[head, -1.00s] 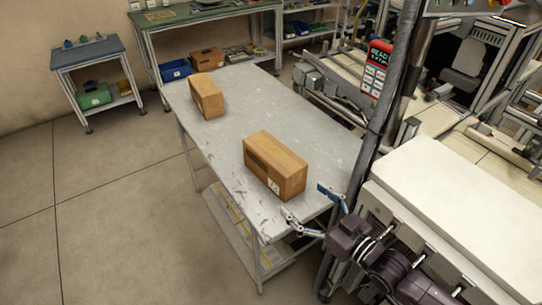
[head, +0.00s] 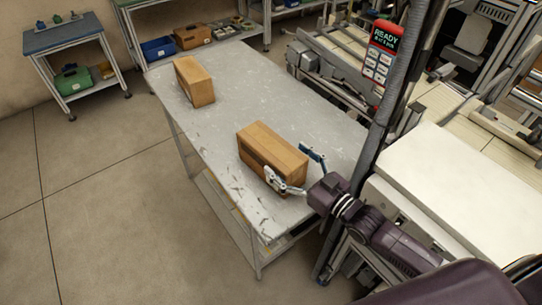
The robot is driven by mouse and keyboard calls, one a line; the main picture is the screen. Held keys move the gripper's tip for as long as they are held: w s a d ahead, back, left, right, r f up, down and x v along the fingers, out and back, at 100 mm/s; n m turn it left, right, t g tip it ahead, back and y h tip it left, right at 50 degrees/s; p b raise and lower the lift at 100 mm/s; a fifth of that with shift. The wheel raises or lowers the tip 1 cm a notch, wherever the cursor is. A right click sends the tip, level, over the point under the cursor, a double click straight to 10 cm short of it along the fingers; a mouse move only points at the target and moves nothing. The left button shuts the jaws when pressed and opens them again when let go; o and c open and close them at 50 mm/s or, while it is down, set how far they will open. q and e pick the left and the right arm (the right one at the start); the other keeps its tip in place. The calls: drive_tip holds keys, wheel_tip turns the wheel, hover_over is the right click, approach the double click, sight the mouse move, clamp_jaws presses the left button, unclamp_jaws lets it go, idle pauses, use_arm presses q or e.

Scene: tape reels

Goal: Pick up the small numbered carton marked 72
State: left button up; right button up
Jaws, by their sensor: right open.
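Two brown cartons stand on a grey metal table (head: 215,165). The nearer carton (head: 272,148) sits near the table's front end. The farther carton (head: 194,81) sits toward the back left. No number can be read on either one. My right gripper (head: 292,168) is open at the near right end of the nearer carton, with one finger by its front corner and the other by its right side. I cannot tell whether the fingers touch it. My left gripper is out of view.
A grey post with a red and black READY panel (head: 383,53) stands right of the table, beside a white-topped surface (head: 455,185). A blue bin (head: 158,48) and another brown box (head: 193,37) are on a shelf behind. Floor at left is clear.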

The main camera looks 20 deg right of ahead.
sight(277, 149)
drive_tip(key=x, duration=0.3)
drive_tip(key=shift+w+a+f+p, duration=0.1)
drive_tip(key=shift+w+a+p, duration=0.15)
drive_tip(key=shift+p, duration=0.15)
drive_tip(key=shift+w+a+f, duration=0.1)
drive_tip(key=shift+w, duration=0.05)
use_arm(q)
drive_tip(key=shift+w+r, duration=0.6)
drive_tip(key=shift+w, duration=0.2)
use_arm(e)
drive_tip(key=shift+c, duration=0.4)
drive_tip(key=c, duration=1.3)
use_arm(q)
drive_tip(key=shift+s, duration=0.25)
use_arm(e)
drive_tip(key=shift+c, duration=1)
drive_tip(key=shift+r, duration=0.25)
